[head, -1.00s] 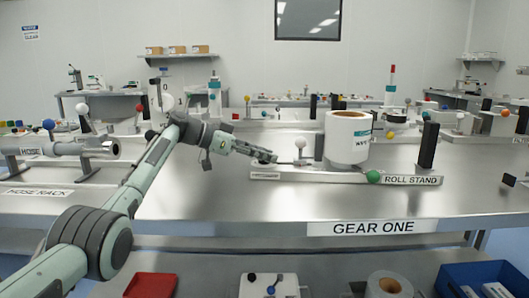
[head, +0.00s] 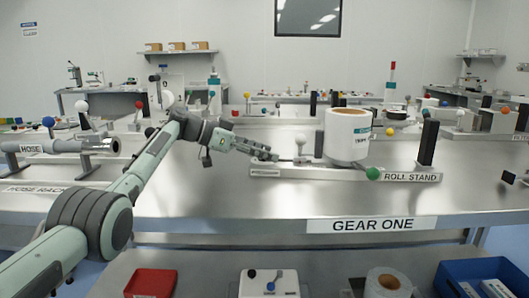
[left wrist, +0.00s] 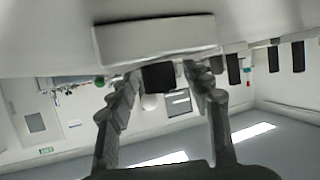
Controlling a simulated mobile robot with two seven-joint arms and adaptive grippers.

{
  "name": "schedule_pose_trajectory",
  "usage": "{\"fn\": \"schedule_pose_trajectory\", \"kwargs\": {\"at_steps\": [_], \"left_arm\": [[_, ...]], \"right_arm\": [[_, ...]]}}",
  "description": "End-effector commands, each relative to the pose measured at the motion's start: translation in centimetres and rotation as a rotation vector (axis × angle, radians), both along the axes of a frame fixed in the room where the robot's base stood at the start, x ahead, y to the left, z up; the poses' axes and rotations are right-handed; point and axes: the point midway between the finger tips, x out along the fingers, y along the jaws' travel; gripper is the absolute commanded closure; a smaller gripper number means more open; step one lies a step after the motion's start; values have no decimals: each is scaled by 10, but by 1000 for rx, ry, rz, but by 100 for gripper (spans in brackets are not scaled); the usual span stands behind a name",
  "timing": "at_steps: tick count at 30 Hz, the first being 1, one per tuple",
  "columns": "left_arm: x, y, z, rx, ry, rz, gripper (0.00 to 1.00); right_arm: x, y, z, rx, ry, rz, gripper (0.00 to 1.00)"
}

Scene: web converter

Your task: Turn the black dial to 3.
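The roll stand (head: 400,177) is a low white base with a large white roll (head: 347,137), a green ball (head: 372,173) and a white-ball post on it. My left gripper (head: 272,156) reaches the left end of this base. In the left wrist view, which looks upside down, a black block (left wrist: 158,77), probably the dial, sits between the two fingertips (left wrist: 162,68), under the white base edge (left wrist: 155,40). The fingers stand apart on either side of it; firm contact is not clear. In the head view the fingertips hide it. No numbers on the dial are readable.
The hose rack (head: 60,147) lies on the steel table left of my arm. A black post (head: 428,142) stands at the base's right end. A small dark part (head: 510,179) shows at the right edge. The table front by the GEAR ONE label (head: 371,224) is clear.

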Motion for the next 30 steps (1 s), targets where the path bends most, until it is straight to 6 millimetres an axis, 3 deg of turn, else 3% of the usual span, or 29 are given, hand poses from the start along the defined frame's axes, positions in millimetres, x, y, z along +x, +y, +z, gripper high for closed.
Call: {"fn": "schedule_pose_trajectory", "kwargs": {"at_steps": [8, 24, 30], "left_arm": [[0, 5, 3, -1, -2, 1, 50], [-25, 92, 40, -1, -1, 3, 50], [-30, 106, 46, -1, -1, 1, 50]], "right_arm": [[0, 0, 0, 0, 1, -1, 41], [0, 0, 0, 0, 0, 0, 41], [0, 0, 0, 0, 0, 0, 41]]}}
